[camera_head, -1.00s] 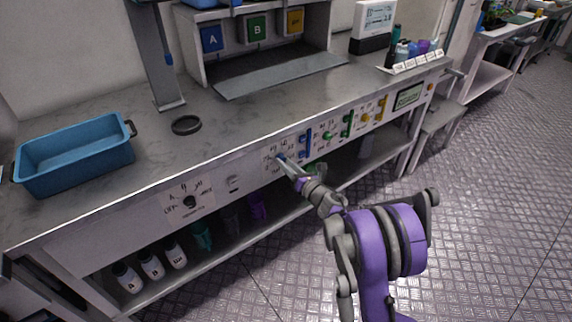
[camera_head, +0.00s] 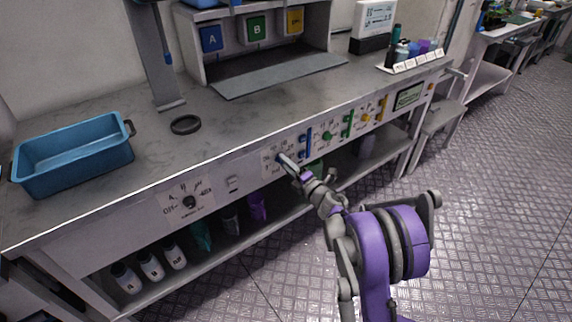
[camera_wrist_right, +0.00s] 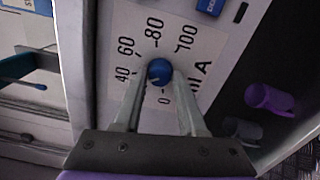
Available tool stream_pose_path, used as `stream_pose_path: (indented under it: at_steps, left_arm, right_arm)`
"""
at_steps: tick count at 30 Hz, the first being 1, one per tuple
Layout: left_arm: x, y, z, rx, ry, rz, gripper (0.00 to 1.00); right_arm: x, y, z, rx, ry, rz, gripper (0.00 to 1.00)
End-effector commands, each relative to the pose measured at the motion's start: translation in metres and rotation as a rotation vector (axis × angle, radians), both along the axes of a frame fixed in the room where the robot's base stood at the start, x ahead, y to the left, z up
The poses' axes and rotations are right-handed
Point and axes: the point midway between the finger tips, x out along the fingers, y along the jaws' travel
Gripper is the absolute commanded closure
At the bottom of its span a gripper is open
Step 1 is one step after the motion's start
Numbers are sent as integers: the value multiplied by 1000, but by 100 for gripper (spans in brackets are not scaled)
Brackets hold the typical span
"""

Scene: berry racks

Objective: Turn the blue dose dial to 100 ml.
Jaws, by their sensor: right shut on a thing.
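The blue dose dial (camera_wrist_right: 159,71) is a small round knob on a white scale plate (camera_wrist_right: 125,22) marked 0, 40, 60, 80 and 100 around it, with a letter A beside it. My right gripper (camera_wrist_right: 157,78) has one finger on each side of the dial and is shut on it. I cannot read clearly which mark the dial points to. In the head view my right gripper (camera_head: 285,160) reaches the bench's front panel from the right and hides the dial. My left gripper is not in view.
Blue (camera_head: 305,143), green (camera_head: 348,124) and yellow (camera_head: 381,107) upright parts stand along the front panel, right of the gripper. A black dial (camera_head: 190,202) is further left. A blue bin (camera_head: 75,152) and a dark ring (camera_head: 186,124) are on the bench top.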

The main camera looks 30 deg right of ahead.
Motion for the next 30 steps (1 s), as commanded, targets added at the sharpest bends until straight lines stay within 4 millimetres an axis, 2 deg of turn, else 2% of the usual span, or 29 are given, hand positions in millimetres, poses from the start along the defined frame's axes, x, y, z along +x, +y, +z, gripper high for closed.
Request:
stream_pose_path:
  at_steps: [30]
  left_arm:
    - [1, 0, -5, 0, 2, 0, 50]
  right_arm:
    - [0, 0, -1, 960, 76, 0, 100]
